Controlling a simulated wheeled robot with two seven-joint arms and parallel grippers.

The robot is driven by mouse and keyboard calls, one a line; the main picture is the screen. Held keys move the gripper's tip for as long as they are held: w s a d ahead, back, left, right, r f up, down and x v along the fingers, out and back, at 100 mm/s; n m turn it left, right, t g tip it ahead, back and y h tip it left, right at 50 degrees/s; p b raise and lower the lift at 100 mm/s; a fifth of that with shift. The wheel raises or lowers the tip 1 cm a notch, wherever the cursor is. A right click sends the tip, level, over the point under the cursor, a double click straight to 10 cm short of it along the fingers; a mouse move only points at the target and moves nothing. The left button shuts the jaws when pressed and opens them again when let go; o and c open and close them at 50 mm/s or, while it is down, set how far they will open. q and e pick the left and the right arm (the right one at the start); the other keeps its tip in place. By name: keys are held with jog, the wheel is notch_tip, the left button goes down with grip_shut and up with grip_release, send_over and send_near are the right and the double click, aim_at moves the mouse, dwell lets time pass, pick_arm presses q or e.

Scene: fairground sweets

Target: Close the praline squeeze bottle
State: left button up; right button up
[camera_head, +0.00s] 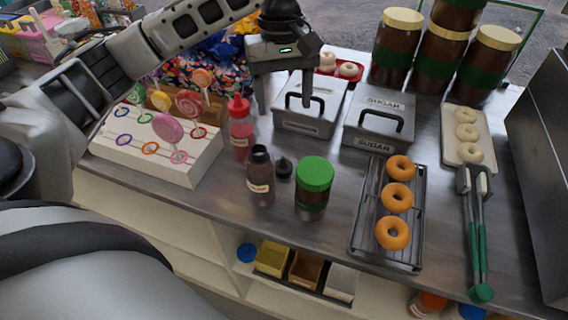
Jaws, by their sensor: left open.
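The praline squeeze bottle (260,183) is brown with a pale label, too small to read, and stands upright on the metal counter. Its dark neck is uncapped. A dark nozzle cap (284,169) sits on the counter just right of the bottle, apart from it. My left gripper (285,107) is open, fingers pointing down, above and behind the bottle and cap, in front of the grey sugar boxes. Nothing shows between its fingers. My right gripper is not in view.
A red squeeze bottle (241,136) stands behind left of the brown one. A green-lidded jar (313,190) stands close right of the cap. A lollipop stand (188,172) is left; a doughnut rack (360,228) and tongs (474,240) are right. Grey boxes (312,120) stand behind.

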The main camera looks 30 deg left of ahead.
pick_arm(q)
send_over(283, 163)
jog(key=w, duration=0.1)
jog(key=f, duration=1)
jog(key=shift+w+a+b, duration=0.1)
jog(key=shift+a+b, duration=0.1)
jog(key=shift+b, duration=0.1)
jog(key=f, duration=0.5)
jog(key=shift+s+f, duration=0.1)
jog(key=shift+s, duration=0.2)
jog(key=c, duration=1)
